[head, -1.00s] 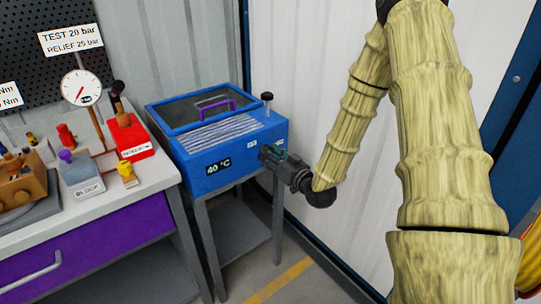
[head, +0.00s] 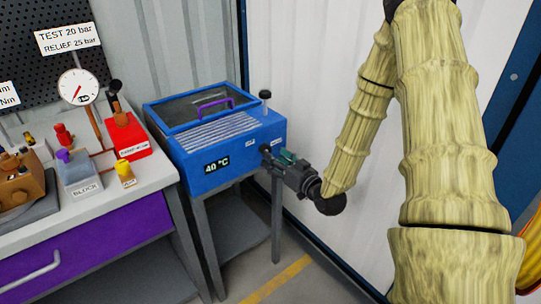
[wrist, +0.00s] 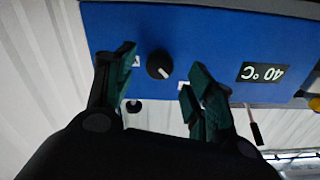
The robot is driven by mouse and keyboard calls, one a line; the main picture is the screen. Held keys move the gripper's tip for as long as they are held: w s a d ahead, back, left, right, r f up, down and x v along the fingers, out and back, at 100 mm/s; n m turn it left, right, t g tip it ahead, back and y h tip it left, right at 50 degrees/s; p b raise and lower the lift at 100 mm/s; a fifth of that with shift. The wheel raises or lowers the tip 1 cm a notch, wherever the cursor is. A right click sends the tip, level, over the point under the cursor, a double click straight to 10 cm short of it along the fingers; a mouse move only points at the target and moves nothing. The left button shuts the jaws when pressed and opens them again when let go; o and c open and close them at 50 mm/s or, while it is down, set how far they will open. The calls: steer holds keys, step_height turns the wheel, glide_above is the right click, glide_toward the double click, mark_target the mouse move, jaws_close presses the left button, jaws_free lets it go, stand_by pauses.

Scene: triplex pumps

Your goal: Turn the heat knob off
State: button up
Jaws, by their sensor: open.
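The blue heater box (head: 225,165) stands on a grey stand, its display (head: 217,165) reading 40 °C. The heat knob (wrist: 159,65) is a round black dial with a white pointer mark on the box's front. In the wrist view, which shows the box upside down, the mark points to the lower right. Small white labels flank the knob, partly hidden by the fingers. My gripper (wrist: 162,82) is open, with one green finger on each side of the knob in that view and nothing held. In the head view my gripper (head: 279,158) is just off the box's front right corner, apparently apart from the knob.
A workbench (head: 90,240) with a purple drawer, gauge (head: 78,87) and blocks stands to the left. A black-topped post (head: 265,97) rises from the box's top right. A white wall panel (head: 320,80) is behind. Floor in front of the stand is open.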

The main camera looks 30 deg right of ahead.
steer(key=s, duration=0.8)
steer(key=shift+d, duration=0.35)
steer(key=s+a+f+g, duration=0.1)
steer(key=a+f+g, duration=0.15)
steer(key=f, duration=0.35)
steer(key=s+a+f+n+g, duration=0.1)
steer(key=a+f+g, duration=0.15)
steer(key=f, duration=0.25)
steer(key=s+a+f+g, duration=0.1)
steer(key=a+f+g, duration=0.15)
steer(key=f, duration=0.35)
steer(key=s+a+f+g+h, duration=0.1)
steer(key=s+a+f+g, duration=0.5)
steer(key=s+f, duration=0.5)
steer(key=s+a+f+g, duration=0.2)
steer(key=s+a+f, duration=0.2)
steer(key=s, duration=0.3)
steer(key=s+a+f+g, duration=0.3)
steer(key=s+a+f, duration=0.1)
steer(key=s, duration=0.3)
step_height(320, 180, up, 13)
steer(key=p, duration=1.2)
steer(key=shift+f+n+h+p, duration=0.2)
steer(key=shift+n+h+p, duration=0.1)
steer(key=shift+p, duration=0.1)
steer(key=shift+w+d+t, duration=0.1)
steer(key=shift+t, duration=0.15)
steer(key=shift+c, duration=0.3)
